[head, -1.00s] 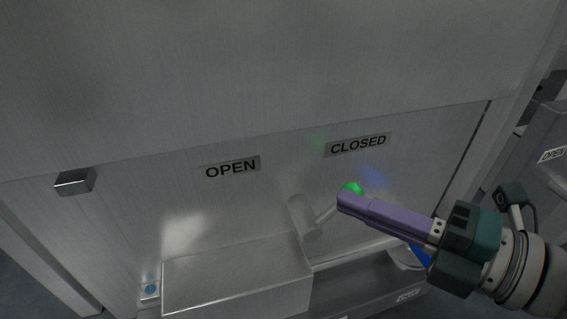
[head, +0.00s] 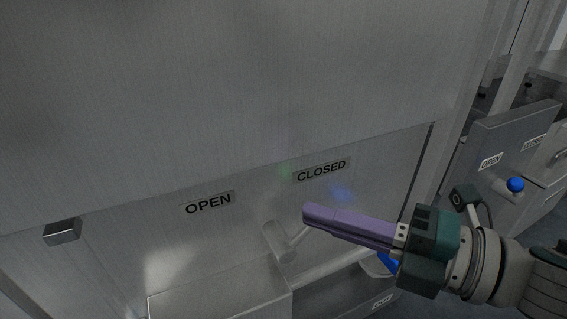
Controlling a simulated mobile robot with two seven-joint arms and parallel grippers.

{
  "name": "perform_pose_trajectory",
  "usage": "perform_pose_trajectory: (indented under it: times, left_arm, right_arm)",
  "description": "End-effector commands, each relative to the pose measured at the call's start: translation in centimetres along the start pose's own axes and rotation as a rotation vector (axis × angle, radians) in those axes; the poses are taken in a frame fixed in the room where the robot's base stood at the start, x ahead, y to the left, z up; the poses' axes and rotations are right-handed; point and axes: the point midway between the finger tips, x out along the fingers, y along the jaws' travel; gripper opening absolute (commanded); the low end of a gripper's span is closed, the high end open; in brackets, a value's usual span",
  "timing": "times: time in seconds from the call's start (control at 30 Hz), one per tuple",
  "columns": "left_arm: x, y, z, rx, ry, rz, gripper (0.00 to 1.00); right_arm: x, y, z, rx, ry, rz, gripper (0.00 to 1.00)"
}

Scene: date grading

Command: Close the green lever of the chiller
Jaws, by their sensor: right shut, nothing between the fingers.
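The chiller is a brushed grey metal cabinet (head: 240,110) with an OPEN label (head: 208,203) at left and a CLOSED label (head: 321,170) at right. Below them is the lever's round grey hub (head: 278,241), with a thin arm (head: 299,236) leaning up and right toward the CLOSED side. Its green knob is hidden behind my right gripper; only a faint green reflection shows on the panel. My right gripper (head: 307,214) is shut and empty, its purple fingers over the arm's upper end. I cannot tell whether they touch it. My left gripper is not in view.
A metal box (head: 220,295) juts out below the hub. A small metal block (head: 62,232) sticks out at left. A blue part (head: 388,262) shows under my right gripper. At far right another unit has a blue-knobbed lever (head: 515,185) with its own labels.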

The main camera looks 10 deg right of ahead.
Motion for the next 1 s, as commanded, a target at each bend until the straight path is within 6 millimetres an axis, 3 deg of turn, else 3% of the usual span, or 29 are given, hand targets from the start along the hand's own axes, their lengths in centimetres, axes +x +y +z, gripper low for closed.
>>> perform_pose_trajectory:
  times: [0.03, 0.1, 0.4, 1.0]
  left_arm:
    - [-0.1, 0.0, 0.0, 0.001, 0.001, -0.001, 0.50]
    - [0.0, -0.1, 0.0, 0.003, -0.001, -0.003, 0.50]
    - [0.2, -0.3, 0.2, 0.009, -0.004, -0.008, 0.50]
    - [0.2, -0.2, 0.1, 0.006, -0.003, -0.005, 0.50]
  right_arm:
    - [-1.3, -1.5, -0.6, 0.013, -0.002, -0.013, 0.00]
    - [-2.6, -2.5, -1.1, 0.011, -0.002, -0.013, 0.00]
    - [-6.7, -5.4, -2.7, 0.007, -0.001, -0.008, 0.00]
    - [-7.5, -5.8, -3.0, 0.005, -0.001, -0.006, 0.00]
